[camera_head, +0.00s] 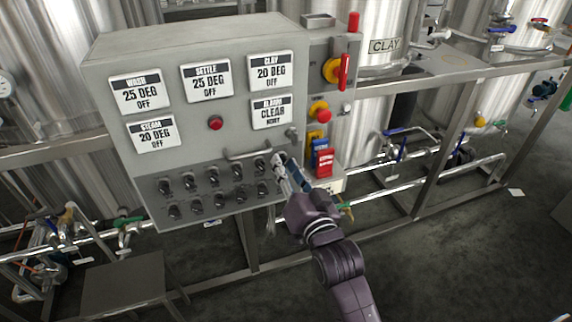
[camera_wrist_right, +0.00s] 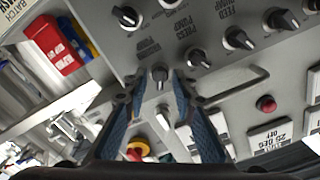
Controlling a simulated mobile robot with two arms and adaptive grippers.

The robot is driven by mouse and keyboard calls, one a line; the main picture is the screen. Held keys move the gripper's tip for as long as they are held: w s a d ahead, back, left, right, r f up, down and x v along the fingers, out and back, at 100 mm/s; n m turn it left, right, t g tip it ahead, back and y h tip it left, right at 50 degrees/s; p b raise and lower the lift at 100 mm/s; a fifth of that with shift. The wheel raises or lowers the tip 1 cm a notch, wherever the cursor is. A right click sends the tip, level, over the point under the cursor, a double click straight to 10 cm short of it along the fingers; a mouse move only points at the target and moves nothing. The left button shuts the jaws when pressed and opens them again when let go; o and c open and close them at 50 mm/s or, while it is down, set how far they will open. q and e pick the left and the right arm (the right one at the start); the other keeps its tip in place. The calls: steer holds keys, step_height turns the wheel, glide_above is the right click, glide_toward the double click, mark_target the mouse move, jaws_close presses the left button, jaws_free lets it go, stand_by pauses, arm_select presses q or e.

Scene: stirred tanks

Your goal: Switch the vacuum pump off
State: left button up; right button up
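The grey control panel (camera_head: 130,75) carries two rows of black knobs, with small labels unreadable in the head view. My right gripper (camera_head: 279,160) is at the right end of the upper row. In the right wrist view, its fingers (camera_wrist_right: 160,84) are apart on either side of a knob (camera_wrist_right: 160,76). I cannot tell whether they touch it. A label ending in PUMP is beside this knob, its first word too blurred to read. Other knobs by it are labelled PRESS PUMP and FEED PUMP. My left gripper is not in view.
A metal handle (camera_head: 248,153) sticks out above the upper row. Right of the panel are a red switch box (camera_head: 323,163), a red mushroom button (camera_head: 319,111) and a yellow-red rotary switch (camera_head: 334,70). Pipes and tanks stand around. The floor at lower right is clear.

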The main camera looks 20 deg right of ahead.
steer(key=shift+w, duration=0.2)
jaws_close()
